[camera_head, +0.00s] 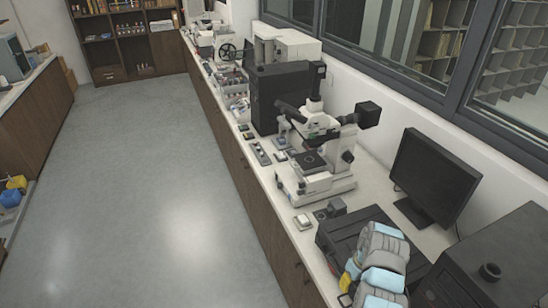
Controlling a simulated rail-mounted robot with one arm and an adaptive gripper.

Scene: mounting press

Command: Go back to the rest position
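Part of my arm shows at the lower right as grey links with light-blue caps, folded over the right-hand bench. It is in front of a black case on the bench top. Small yellow and dark parts show at its left side, too small to make out. My gripper's fingers are not to be seen, so I cannot tell whether it holds anything.
The long bench (246,147) carries a white microscope (318,175), a black monitor (434,176), a black case (338,240) and a dark computer box (500,262). A window wall is behind it. The grey floor (150,190) on the left is clear. Shelves (128,40) stand at the back.

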